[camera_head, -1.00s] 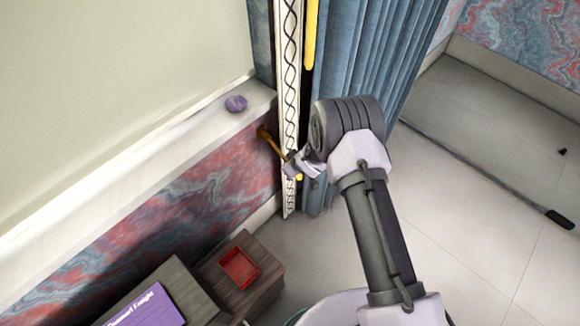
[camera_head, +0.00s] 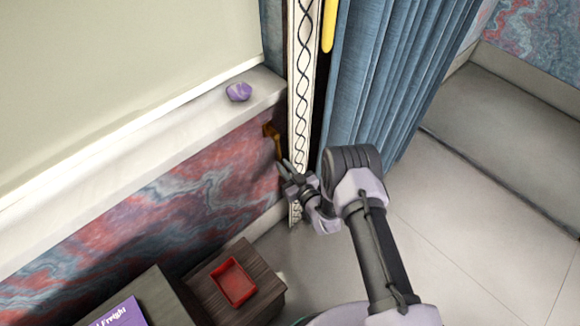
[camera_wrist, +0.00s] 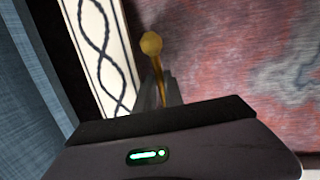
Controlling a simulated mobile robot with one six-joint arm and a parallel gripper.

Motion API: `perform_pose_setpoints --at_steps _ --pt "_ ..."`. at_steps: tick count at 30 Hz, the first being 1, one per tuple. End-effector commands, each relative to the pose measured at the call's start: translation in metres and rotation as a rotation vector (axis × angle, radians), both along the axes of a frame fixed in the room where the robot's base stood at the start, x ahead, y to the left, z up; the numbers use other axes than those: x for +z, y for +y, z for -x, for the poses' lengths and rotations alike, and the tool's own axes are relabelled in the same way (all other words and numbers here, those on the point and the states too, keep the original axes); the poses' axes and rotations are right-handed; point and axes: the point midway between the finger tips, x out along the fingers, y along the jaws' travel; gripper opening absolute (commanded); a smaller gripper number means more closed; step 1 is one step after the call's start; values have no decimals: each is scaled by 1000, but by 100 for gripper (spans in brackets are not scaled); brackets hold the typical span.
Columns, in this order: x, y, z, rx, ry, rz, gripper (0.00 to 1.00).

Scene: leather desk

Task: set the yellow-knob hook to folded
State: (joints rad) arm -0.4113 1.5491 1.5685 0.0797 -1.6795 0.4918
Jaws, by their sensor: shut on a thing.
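The yellow-knob hook (camera_head: 273,138) is on the marbled wall below the sill, just left of the patterned white strip. Its arm points down from its mount toward my gripper (camera_head: 285,172). In the wrist view, the rounded yellow knob (camera_wrist: 151,44) stands above the jaws. A thin yellow rod runs from it down between the dark fingers of my gripper (camera_wrist: 160,95), which are shut on the hook. The wrist housing hides the lower part of the fingers.
The patterned strip (camera_head: 302,95) and blue curtain (camera_head: 385,75) are close on the right. A purple stone (camera_head: 239,92) lies on the sill (camera_head: 190,130). A red tray (camera_head: 233,281) sits on a wooden cabinet (camera_head: 262,268) below. Floor is open at right.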

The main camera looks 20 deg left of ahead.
Motion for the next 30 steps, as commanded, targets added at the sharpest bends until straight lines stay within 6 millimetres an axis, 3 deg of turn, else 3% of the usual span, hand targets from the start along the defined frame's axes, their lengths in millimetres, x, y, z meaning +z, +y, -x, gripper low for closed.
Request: perform_pose_setpoints --at_steps 12,27,28,30 --pt "-1 15 -10 1 -83 -131 0" --pt "1 17 -12 4 -94 -145 0" --pt "1 18 -12 4 -94 -145 16" --pt "1 17 -12 4 -94 -145 30"
